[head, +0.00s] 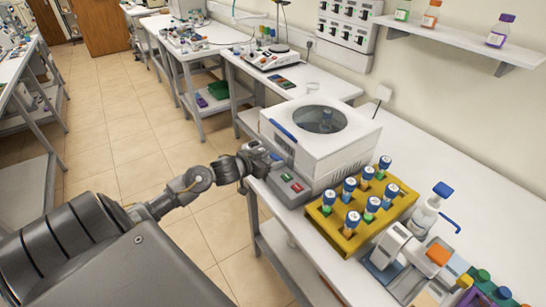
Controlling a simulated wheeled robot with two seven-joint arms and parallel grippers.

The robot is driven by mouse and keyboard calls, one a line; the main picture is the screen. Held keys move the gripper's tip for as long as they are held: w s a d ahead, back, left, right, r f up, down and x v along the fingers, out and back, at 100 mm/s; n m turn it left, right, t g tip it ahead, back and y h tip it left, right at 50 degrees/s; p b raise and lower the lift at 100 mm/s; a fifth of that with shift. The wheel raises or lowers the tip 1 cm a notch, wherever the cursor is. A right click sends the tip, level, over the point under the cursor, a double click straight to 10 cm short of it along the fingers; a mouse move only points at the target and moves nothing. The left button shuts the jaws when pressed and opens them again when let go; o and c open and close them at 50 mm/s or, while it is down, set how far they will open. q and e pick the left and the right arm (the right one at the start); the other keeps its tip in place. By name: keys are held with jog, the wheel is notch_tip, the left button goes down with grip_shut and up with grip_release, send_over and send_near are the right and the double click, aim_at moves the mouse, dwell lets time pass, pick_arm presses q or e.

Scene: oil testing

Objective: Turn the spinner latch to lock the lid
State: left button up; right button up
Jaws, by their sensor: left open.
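The spinner (318,140) is a white box-shaped machine on the bench. Its lid (362,127) is down, with a round dark window (320,119) on top. A blue bar (283,131) sits on the lid's front left edge; it looks like the latch, and its exact turn is too small to tell. My left gripper (268,160) is at the spinner's front face, below the blue bar and just above the control panel. Its jaws are open, but small and partly merged with the machine; I cannot tell if they touch it. My right gripper is not in view.
A grey panel with red and green buttons (291,182) juts out below my left gripper. A yellow rack (395,207) with several blue-capped tubes stands right of the spinner. The floor left of the bench is clear.

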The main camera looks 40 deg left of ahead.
aim_at(276, 158)
pick_arm(q)
jog(key=shift+x, duration=1.4)
jog(key=shift+c, duration=0.2)
